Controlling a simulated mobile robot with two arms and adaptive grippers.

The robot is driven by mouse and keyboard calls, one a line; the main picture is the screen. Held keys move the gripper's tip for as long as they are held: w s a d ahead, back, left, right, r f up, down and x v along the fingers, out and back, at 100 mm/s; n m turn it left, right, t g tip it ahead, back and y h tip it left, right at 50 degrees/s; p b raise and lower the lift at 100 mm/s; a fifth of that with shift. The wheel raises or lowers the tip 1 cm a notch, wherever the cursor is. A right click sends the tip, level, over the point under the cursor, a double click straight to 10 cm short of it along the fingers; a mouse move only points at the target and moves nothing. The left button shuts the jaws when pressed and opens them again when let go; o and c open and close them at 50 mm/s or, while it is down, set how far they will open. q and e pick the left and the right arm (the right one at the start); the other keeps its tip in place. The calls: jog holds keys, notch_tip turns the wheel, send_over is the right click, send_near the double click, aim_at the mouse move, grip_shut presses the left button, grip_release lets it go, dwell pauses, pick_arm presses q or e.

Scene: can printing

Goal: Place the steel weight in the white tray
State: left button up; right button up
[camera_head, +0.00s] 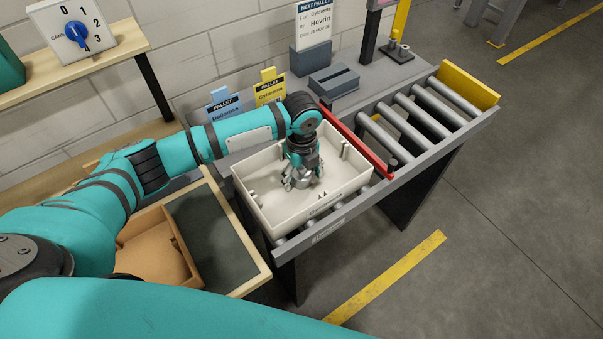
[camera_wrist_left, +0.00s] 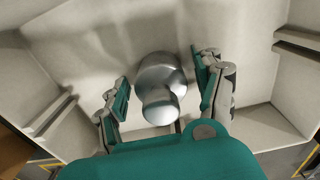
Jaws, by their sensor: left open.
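The white tray (camera_head: 262,207) sits on the roller conveyor in the head view. My left gripper (camera_head: 301,186) points down inside it. In the left wrist view the steel weight (camera_wrist_left: 160,84), a shiny rounded piece with a knob, stands between the two fingers of the left gripper (camera_wrist_left: 165,88). The fingers are open, with a gap on each side of the weight. The pale tray floor (camera_wrist_left: 90,48) lies around and below the weight. In the head view the weight is mostly hidden by the gripper. My right gripper is out of view.
A red bar (camera_head: 357,142) crosses the conveyor just right of the tray. Bare rollers (camera_head: 420,117) lie beyond it. Blue and yellow pallet cards (camera_head: 270,90) stand behind the tray. A wooden-framed dark panel (camera_head: 212,232) lies to its left.

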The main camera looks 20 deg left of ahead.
pick_arm(q)
jog(key=shift+r, duration=0.1)
notch_tip(320, 180, up, 11)
jog(key=shift+r+b, duration=0.1)
jog(key=shift+b, duration=0.75)
jog(key=shift+r, duration=0.45)
